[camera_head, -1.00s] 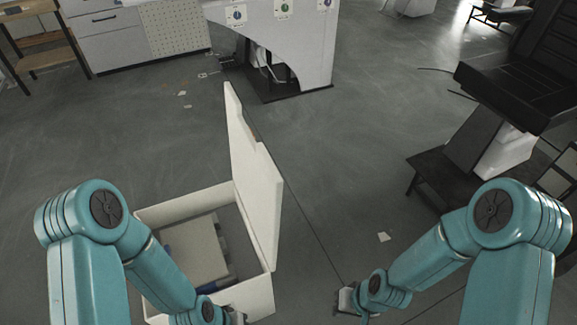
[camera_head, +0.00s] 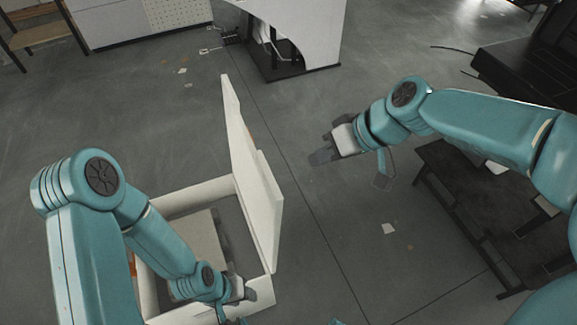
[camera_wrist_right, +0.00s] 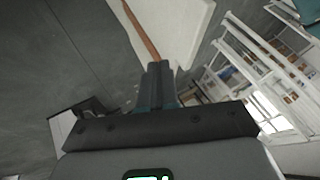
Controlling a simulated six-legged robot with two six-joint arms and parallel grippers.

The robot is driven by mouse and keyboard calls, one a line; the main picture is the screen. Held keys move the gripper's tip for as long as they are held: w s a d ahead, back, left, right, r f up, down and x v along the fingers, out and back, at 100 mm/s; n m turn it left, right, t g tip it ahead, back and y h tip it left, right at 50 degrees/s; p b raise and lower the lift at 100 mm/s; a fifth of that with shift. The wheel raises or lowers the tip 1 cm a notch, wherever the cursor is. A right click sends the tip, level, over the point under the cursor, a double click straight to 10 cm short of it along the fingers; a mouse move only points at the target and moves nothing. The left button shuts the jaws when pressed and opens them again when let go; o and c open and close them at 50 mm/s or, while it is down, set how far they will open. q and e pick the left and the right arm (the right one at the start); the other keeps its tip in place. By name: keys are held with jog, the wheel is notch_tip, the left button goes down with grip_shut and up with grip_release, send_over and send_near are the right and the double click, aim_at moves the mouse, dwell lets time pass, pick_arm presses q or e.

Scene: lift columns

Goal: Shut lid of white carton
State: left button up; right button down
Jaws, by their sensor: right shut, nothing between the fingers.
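The white carton (camera_head: 192,197) stands on the floor at lower centre-left in the head view. Its lid (camera_head: 252,178) stands up open along the carton's right side. My right gripper (camera_head: 318,158) is shut and empty, to the right of the lid and apart from it in the picture. In the right wrist view its shut fingers (camera_wrist_right: 158,82) point towards a white panel (camera_wrist_right: 177,25) with a brown edge, which looks like the lid. My left gripper (camera_head: 248,294) is over the carton's near right part; its jaw opening is not clear.
A flat beige item (camera_head: 203,240) lies inside the carton, partly hidden by my left arm. A black stand (camera_head: 465,190) is on the right. A white machine (camera_head: 300,30) stands at the back.

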jog(key=a+f+p, duration=0.1)
jog(key=a+f, duration=0.2)
jog(key=a, duration=0.4)
jog(key=shift+s+f, duration=0.35)
jog(key=shift+s, duration=0.1)
jog(key=shift+a+p, duration=0.1)
jog(key=shift+p, duration=0.2)
